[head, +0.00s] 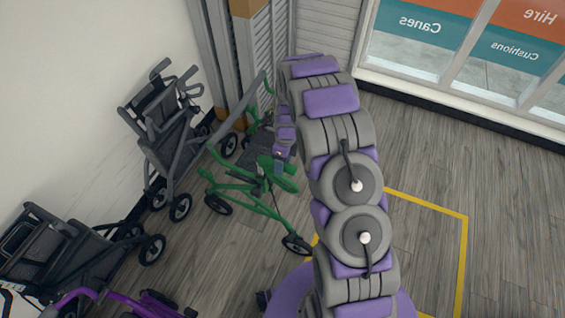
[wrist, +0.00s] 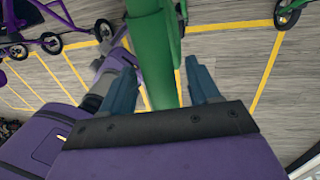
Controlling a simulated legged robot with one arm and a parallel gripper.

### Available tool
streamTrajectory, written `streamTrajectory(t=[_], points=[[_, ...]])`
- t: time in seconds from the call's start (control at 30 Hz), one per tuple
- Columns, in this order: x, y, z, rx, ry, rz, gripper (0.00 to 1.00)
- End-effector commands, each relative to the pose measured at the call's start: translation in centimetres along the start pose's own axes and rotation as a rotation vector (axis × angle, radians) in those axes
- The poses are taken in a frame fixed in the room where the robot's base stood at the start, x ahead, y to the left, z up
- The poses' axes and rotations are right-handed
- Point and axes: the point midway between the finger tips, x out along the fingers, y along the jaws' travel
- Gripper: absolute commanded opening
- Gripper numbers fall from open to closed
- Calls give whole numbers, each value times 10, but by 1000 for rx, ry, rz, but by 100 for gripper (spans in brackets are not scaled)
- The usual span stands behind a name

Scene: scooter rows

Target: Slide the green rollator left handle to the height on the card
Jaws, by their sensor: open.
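The green rollator (head: 235,187) stands on the wood floor left of my arm in the head view, partly hidden behind it. A green tube (wrist: 155,45) of it runs down the middle of the wrist view. My gripper (wrist: 163,88) is open, with one blue-grey finger on each side of this tube. I cannot tell whether either finger touches it. In the head view my gripper is mostly hidden by my arm, close to the rollator. The left handle cannot be made out clearly, and no height card can be made out.
A grey folded walker (head: 170,130) stands against the left wall. A dark wheelchair-like frame (head: 50,250) and a purple frame (head: 145,302) are at lower left. A yellow floor outline (head: 467,260) marks clear floor at right, before a glass display (head: 420,50).

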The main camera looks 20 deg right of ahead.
Motion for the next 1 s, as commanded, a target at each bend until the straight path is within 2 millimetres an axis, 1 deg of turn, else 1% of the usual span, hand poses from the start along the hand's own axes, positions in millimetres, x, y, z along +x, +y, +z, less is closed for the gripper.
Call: streamTrajectory(t=[0.17,0.8,1.0], points=[[0,0,0,0,0,0,61],[0,0,0,0,0,0,0],[0,0,0,0,0,0,0]])
